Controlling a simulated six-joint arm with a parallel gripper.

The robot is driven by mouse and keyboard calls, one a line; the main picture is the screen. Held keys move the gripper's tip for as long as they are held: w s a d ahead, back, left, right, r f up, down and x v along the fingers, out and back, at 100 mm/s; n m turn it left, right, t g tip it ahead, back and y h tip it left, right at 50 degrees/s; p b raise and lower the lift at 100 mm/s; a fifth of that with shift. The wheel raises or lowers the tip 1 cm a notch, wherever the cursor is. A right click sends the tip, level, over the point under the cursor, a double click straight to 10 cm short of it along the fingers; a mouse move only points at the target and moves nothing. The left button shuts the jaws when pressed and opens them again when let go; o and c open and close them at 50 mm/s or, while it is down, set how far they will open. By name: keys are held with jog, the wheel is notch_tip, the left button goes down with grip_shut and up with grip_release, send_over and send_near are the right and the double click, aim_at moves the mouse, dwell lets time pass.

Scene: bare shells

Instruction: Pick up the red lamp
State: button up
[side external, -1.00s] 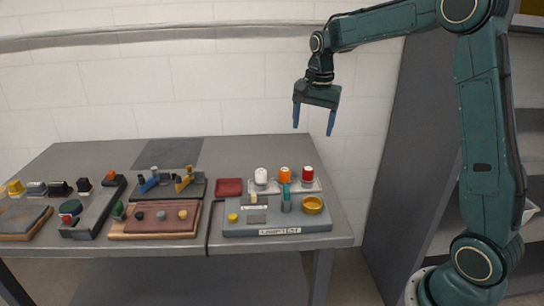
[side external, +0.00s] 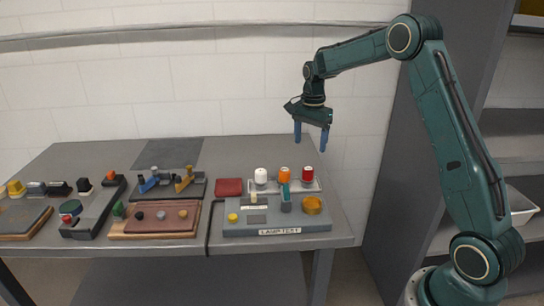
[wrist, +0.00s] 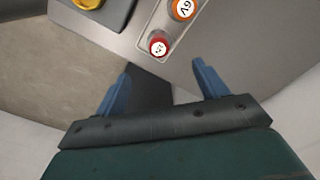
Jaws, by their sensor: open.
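The red lamp (side external: 307,173) stands upright at the right end of a light tray (side external: 270,187), in a row with an orange lamp (side external: 284,173) and a white lamp (side external: 261,175). In the wrist view the red lamp (wrist: 158,45) shows from above, ahead of the fingers and between their lines, with the orange lamp (wrist: 183,9) beyond it. My gripper (side external: 311,143) is open and empty, its blue fingers pointing down above the lamp row. It is apart from the red lamp.
A grey lamp test panel (side external: 277,229) with a yellow ring (side external: 312,205) and a teal lever (side external: 285,190) lies in front of the tray. Several other panels fill the table's left. The table's right edge is close to the red lamp.

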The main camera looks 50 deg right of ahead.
aim_at(308, 168)
jog(key=shift+f, duration=3.45)
jog(key=shift+f, duration=0.1)
jog(key=shift+s+f, duration=0.1)
jog(key=shift+f, duration=2.4)
jog(key=shift+c, duration=0.2)
jog(key=c, duration=1)
